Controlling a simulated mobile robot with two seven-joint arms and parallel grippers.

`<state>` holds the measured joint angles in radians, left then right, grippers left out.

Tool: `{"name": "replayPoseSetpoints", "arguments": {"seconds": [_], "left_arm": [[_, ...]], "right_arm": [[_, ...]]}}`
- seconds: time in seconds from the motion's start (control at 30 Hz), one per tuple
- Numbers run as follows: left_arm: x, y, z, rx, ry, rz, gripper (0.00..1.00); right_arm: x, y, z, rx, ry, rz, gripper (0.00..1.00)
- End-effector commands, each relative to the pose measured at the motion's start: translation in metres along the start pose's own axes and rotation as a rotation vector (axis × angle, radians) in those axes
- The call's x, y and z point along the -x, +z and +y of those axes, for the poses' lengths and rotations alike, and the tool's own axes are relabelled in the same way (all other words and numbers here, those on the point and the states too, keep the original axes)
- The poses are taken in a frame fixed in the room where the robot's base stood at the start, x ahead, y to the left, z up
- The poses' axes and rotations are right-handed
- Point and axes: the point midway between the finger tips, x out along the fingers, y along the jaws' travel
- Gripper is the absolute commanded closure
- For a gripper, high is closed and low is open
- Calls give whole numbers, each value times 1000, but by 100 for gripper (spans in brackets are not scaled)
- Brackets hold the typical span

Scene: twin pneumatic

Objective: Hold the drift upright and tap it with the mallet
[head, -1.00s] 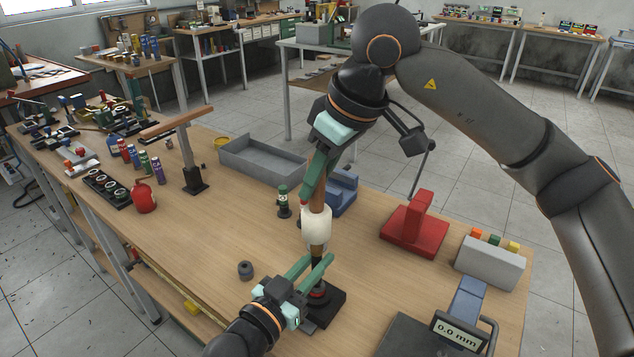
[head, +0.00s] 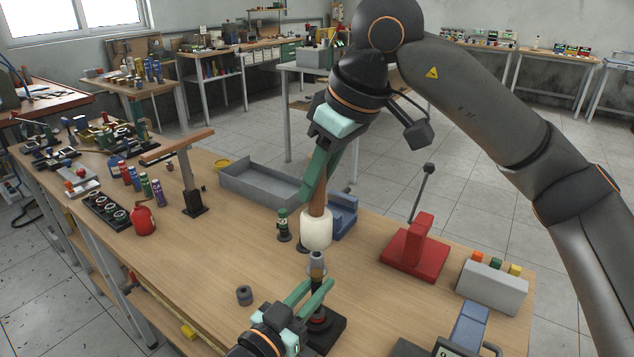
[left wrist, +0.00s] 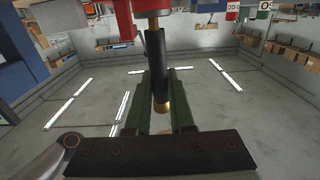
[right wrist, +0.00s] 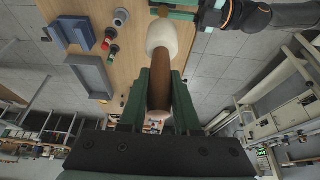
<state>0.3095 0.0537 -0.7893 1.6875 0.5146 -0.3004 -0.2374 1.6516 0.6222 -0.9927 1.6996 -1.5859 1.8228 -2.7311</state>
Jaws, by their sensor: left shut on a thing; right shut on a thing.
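The mallet has a pale head (head: 316,229) and a brown handle (right wrist: 160,88). My right gripper (head: 313,180) is shut on the handle. The mallet head is above the drift's top with a small apparent gap. The drift's lower end is partly hidden by my left gripper in the head view.
A grey tray (head: 262,188), a green-and-black bottle-like piece (head: 283,224) and a blue block (head: 343,215) stand behind the mallet. A red stand (head: 415,252) is to the right.

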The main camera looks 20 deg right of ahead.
Motion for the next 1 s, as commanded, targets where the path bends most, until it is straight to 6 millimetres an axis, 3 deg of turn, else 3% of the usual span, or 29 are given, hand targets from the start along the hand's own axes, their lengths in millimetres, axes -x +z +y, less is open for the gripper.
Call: {"name": "replayPoseSetpoints", "arguments": {"seconds": [0.07,0.33,0.73,1.0], "left_arm": [[0,1,0,0,0,-2,75],[0,0,0,0,0,-1,44],[9,1,-1,-1,-1,-2,44],[56,2,0,-2,-1,-4,44]], "right_arm": [[1,-1,0,0,0,4,100],[1,-1,0,0,1,4,100],[1,-1,0,0,1,4,100],[1,-1,0,0,1,5,100]]}}
